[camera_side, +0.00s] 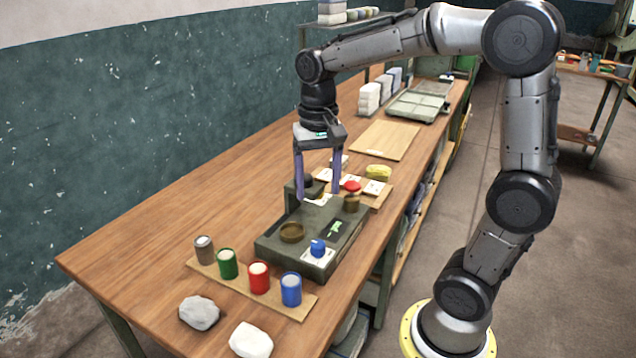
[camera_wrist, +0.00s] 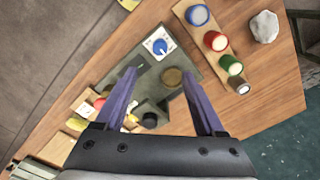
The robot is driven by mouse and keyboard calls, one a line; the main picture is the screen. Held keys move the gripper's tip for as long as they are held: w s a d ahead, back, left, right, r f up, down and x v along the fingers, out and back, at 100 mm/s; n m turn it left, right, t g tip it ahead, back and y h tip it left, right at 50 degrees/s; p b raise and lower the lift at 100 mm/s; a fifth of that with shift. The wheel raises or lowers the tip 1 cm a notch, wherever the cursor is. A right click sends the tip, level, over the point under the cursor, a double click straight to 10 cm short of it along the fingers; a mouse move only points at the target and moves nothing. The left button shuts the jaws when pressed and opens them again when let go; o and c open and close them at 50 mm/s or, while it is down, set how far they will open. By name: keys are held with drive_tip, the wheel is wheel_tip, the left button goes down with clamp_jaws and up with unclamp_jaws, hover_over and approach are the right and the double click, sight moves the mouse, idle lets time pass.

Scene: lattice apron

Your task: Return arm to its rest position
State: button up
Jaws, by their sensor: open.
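My arm reaches from its base at the right over the workbench (camera_side: 150,230). My gripper (camera_side: 317,197) points down with its two purple fingers spread and nothing between them. It is over the back part of a dark green box (camera_side: 268,244), which carries a blue knob (camera_side: 318,247) and a round brown piece (camera_side: 291,232). In the wrist view my gripper (camera_wrist: 161,100) is open, with the box's dark block (camera_wrist: 150,114) seen between the fingers. Whether the fingertips touch the box, I cannot tell.
Grey, green, red and blue cans (camera_side: 259,278) stand on a board in front of the box. Two pale rocks (camera_side: 251,340) lie near the front edge. A red knob (camera_side: 352,186) and yellow piece (camera_side: 378,172) are behind the box. The left side of the bench is clear.

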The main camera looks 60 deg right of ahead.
drive_tip(key=s+a+r+n+t, duration=0.2)
drive_tip(key=s+a+r+t, duration=0.15)
drive_tip(key=s+r, duration=0.2)
drive_tip(key=s+a+f+n+t, duration=0.2)
drive_tip(key=s+f+n, duration=0.3)
drive_tip(key=s+n, duration=0.2)
drive_tip(key=shift+s, duration=0.55)
